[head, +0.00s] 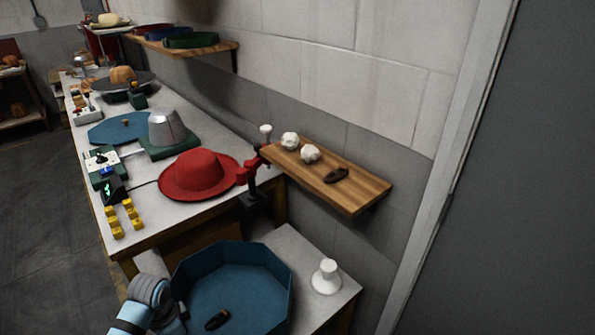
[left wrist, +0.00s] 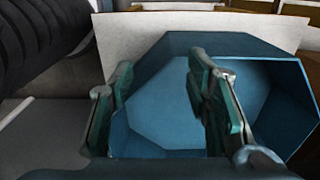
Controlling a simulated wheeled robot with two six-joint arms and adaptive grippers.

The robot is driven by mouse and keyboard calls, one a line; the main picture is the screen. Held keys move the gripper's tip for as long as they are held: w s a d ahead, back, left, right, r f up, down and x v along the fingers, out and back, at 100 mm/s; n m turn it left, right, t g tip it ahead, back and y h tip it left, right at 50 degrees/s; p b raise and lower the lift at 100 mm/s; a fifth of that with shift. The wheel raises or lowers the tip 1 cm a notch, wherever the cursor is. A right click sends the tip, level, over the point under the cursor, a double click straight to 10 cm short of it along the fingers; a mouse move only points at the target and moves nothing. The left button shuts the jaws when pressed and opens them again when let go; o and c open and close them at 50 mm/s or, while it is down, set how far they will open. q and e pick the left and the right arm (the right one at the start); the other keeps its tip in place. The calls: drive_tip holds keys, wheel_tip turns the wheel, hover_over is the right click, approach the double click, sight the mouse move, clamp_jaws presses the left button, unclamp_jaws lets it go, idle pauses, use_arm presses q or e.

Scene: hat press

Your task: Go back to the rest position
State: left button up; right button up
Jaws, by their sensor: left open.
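My left gripper (left wrist: 163,100) is open in the left wrist view, its two green-padded fingers apart with nothing between them. Behind and between the fingers is the blue octagonal bin (left wrist: 185,95). In the head view my left arm comes in at the bottom left, beside the blue bin (head: 262,262), and its fingers are not clearly visible there. A small dark brown object (head: 217,320) lies on the bin's floor. My right gripper is not in view.
The blue bin stands on a low white table with a white spool-like piece (head: 326,277). A red hat (head: 201,174) and grey metal cone (head: 168,128) are on the long workbench behind. A wooden shelf (head: 350,190) juts from the wall. Open floor (head: 40,210) lies left.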

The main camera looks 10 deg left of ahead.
use_arm(q)
drive_tip(key=s+d+r+n+t+y, duration=0.1)
drive_tip(key=s+d+r+n+t, duration=0.3)
drive_tip(key=s+d+n, duration=0.55)
drive_tip(key=s+a+f+m+g, duration=0.1)
drive_tip(key=s+f, duration=0.2)
drive_tip(key=f, duration=0.7)
drive_tip(key=s+f+m+g, duration=0.1)
drive_tip(key=s+f, duration=0.2)
drive_tip(key=f, duration=0.6)
drive_tip(key=s+f, duration=1.2)
drive_tip(key=s, duration=0.2)
drive_tip(key=shift+a+f+g, duration=0.15)
drive_tip(key=shift+a+g, duration=0.25)
drive_tip(key=shift+s, duration=0.15)
